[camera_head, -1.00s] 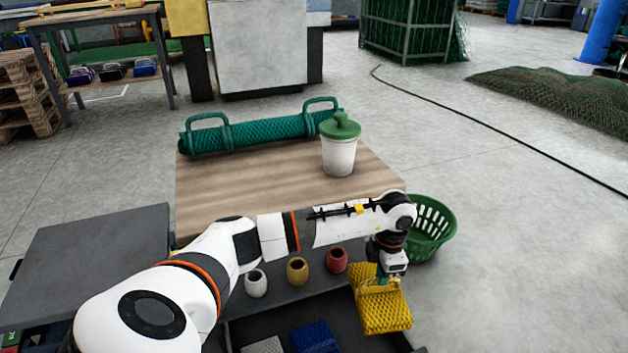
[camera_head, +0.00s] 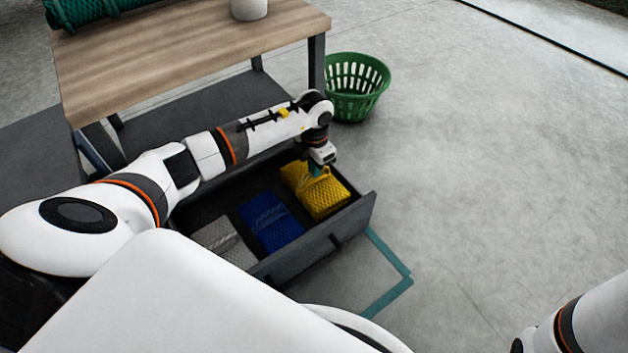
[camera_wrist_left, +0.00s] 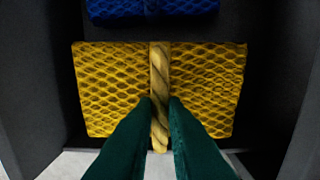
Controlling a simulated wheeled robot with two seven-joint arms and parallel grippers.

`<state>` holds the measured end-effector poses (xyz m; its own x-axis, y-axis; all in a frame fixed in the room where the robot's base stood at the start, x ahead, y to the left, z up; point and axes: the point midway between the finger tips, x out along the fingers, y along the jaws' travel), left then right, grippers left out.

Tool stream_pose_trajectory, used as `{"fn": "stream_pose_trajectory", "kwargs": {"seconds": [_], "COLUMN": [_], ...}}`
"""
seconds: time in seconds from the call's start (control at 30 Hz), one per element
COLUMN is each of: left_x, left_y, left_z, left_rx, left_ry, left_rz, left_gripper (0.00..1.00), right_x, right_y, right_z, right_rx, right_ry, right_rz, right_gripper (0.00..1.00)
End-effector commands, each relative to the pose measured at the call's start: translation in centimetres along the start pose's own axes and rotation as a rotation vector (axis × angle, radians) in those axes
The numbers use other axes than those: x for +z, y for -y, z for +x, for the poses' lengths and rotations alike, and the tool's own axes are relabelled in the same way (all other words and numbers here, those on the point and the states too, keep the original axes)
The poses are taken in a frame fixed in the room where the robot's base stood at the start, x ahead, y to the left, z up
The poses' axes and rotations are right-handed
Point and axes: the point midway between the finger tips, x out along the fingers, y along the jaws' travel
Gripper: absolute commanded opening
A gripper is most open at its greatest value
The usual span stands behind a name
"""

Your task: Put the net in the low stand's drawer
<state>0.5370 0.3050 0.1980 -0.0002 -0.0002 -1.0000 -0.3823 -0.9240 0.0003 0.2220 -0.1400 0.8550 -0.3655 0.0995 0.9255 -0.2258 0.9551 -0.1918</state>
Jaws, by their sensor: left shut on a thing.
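The yellow net (camera_head: 322,194) is a folded mesh bundle with a rope loop across its middle. It sits within the right end of the open dark drawer (camera_head: 325,232), beside the blue net (camera_head: 268,222). My left gripper (camera_head: 314,171) is above it, shut on its rope. In the left wrist view the green fingers (camera_wrist_left: 160,108) pinch the rope over the net (camera_wrist_left: 108,85), with dark drawer walls on both sides. I cannot tell whether the net rests on the drawer floor. My right gripper is out of view; only part of its arm shows at lower right.
A grey net (camera_head: 222,241) lies at the drawer's left end. The wooden tabletop (camera_head: 190,50) stands behind, over a dark shelf (camera_head: 205,115). A green basket (camera_head: 352,88) is on the floor to the right. Teal tape (camera_head: 390,262) marks the floor; the floor to the right is clear.

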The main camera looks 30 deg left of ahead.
Motion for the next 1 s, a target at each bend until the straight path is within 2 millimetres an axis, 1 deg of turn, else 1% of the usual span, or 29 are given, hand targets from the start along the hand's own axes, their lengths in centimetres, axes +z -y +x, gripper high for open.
{"fn": "stream_pose_trajectory", "kwargs": {"seconds": [0.03, 0.17, 0.3, 0.37, 0.63, 0.77, 0.8, 0.87, 0.9, 1.0], "left_x": [-0.1, -0.1, 0.0, 0.0, -0.1, -0.1, 0.0, 0.0, 0.0, 0.0], "left_y": [0.0, 0.0, -0.1, 0.0, 0.0, 0.0, 0.0, 0.0, 0.0, 0.0], "left_z": [0.4, 1.3, 3.6, 4.2, 4.1, 4.5, 4.5, 4.5, 4.5, 4.5], "left_rx": [0.0, 0.001, 0.003, 0.002, 0.0, 0.0, 0.001, 0.001, 0.001, 0.001], "left_ry": [-0.003, -0.002, 0.0, 0.0, -0.001, -0.001, 0.0, 0.0, 0.0, 0.0], "left_rz": [0.0, 0.0, -0.001, -0.001, 0.0, 0.0, 0.0, 0.0, 0.0, 0.0], "left_gripper": [0.0, 0.0, 0.0, 0.0, 0.0, 0.0, 0.17, 0.27, 0.33, 0.34], "right_x": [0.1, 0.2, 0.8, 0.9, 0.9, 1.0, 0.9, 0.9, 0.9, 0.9], "right_y": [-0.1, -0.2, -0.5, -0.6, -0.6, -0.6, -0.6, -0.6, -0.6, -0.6], "right_z": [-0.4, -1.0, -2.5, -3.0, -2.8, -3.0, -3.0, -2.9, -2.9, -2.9], "right_rx": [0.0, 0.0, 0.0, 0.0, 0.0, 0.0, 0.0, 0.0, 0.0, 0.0], "right_ry": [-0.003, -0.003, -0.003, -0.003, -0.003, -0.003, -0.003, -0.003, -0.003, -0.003], "right_rz": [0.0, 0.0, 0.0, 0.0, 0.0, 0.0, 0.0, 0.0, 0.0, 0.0], "right_gripper": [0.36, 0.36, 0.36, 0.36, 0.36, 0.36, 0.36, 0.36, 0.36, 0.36]}}
